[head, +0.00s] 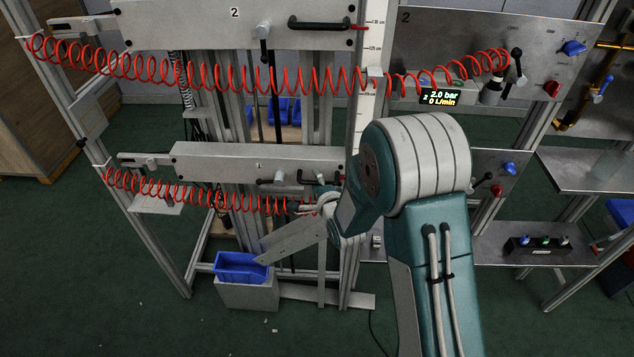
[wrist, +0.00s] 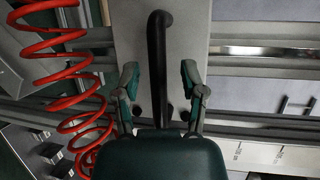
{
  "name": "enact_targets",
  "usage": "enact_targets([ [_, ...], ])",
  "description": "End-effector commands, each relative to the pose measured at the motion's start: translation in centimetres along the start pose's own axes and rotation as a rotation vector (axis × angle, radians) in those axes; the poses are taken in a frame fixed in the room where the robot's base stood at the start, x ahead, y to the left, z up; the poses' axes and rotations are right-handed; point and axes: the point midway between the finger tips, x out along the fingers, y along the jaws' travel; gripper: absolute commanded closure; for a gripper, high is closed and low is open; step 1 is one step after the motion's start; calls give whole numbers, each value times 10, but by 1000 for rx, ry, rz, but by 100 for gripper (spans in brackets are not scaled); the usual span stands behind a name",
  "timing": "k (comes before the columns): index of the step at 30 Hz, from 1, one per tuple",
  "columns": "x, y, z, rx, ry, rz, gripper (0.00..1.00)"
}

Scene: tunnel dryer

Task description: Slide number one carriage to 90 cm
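The number one carriage (head: 225,163) is the lower grey horizontal plate marked 1, on vertical rails. Its black bar handle (wrist: 160,50) fills the middle of the wrist view; in the head view it is mostly hidden near my arm. My gripper (wrist: 159,76) is open, with one finger on each side of the handle and a visible gap to both. In the head view my gripper is largely hidden by my arm. A small clamp lever (head: 279,178) sits on the carriage left of the handle. The vertical scale (head: 369,45) shows 130 and 125 cm marks higher up; its lower part is hidden.
The number two carriage (head: 190,22) is above, with its own black handle (head: 318,24). Red coiled hoses (head: 200,72) hang across the front; one also shows beside my gripper in the wrist view (wrist: 62,75). A blue bin (head: 240,267) stands on a grey box below.

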Motion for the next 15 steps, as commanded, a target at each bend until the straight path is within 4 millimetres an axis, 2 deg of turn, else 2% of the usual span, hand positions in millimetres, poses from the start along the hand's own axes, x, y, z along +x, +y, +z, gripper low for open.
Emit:
enact_targets([
  [8, -8, 1, -2, 2, 3, 3, 46],
  [15, -51, 1, 0, 0, 3, 4, 46],
])
